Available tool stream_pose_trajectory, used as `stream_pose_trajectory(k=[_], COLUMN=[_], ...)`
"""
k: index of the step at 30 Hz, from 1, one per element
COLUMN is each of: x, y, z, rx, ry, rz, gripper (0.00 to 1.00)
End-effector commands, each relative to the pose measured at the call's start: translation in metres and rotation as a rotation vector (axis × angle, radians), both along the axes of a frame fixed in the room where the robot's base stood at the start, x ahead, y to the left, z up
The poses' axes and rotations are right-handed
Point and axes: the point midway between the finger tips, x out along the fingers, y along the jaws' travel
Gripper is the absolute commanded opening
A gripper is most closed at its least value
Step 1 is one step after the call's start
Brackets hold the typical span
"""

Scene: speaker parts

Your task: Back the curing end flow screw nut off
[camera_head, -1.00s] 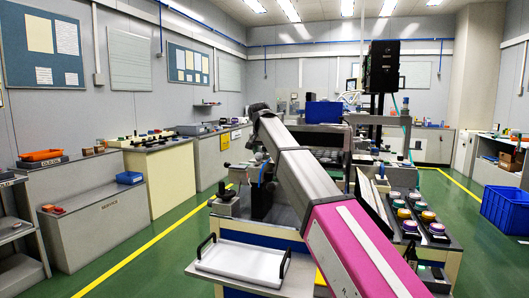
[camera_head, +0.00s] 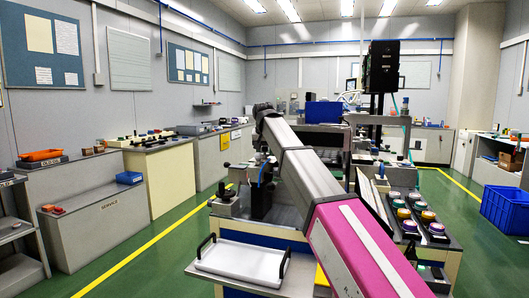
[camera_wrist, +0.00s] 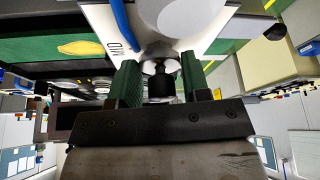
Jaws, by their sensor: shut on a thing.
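In the wrist view my gripper (camera_wrist: 160,78) has two green ridged fingers, one on each side of a dark round screw nut (camera_wrist: 160,90). The fingers are closed on it. A shiny rounded metal part (camera_wrist: 163,50) sits just beyond the nut, against a white panel (camera_wrist: 205,22). A blue strip (camera_wrist: 122,28) runs beside the panel. The nut's far side is hidden. In the head view my own arm reaches over the bench and hides the gripper and the nut.
A white tray with black handles (camera_head: 240,263) stands at the bench's near left. Several coloured round containers (camera_head: 425,216) stand in holders at the right. A blue crate (camera_head: 503,212) is on the floor at far right. The green floor at left is clear.

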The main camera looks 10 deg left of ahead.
Motion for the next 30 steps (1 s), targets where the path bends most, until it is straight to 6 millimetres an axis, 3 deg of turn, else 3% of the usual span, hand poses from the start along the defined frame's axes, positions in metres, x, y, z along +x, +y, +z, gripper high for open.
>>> stream_pose_trajectory(k=[30], x=[0.0054], y=[-0.0062], z=[-0.0002], rx=[0.002], ry=[0.003], rz=[0.960], gripper=[0.19])
